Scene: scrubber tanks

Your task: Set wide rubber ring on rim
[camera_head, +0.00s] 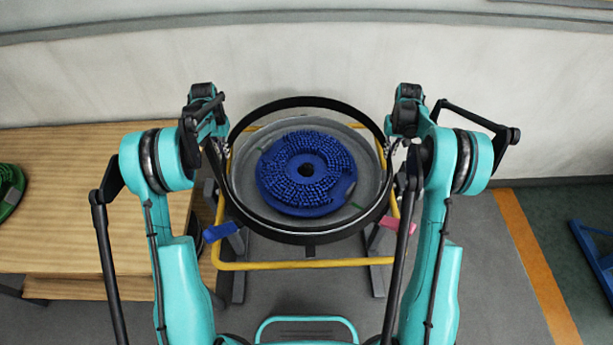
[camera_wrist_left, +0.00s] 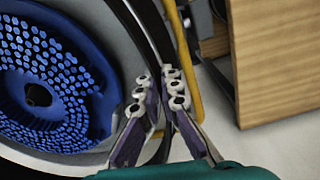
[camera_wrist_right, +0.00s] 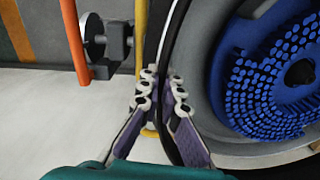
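The wide rubber ring (camera_head: 310,237) is a large black hoop. In the head view it surrounds the outline of the round grey tank (camera_head: 372,170), seemingly held over its rim; the exact gap is unclear. My left gripper (camera_head: 221,148) is at the ring's left side. In the left wrist view its fingers (camera_wrist_left: 157,82) are shut with the black ring band between them. My right gripper (camera_head: 393,148) is at the ring's right side. In the right wrist view its fingers (camera_wrist_right: 163,82) are also shut around the band.
A blue bristled disc (camera_head: 277,180) lies inside the tank. A yellow frame (camera_head: 290,265) surrounds the tank's stand. A wooden table (camera_head: 60,240) is at left with a green coil (camera_head: 10,190) on it. A pale wall (camera_head: 100,80) stands behind.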

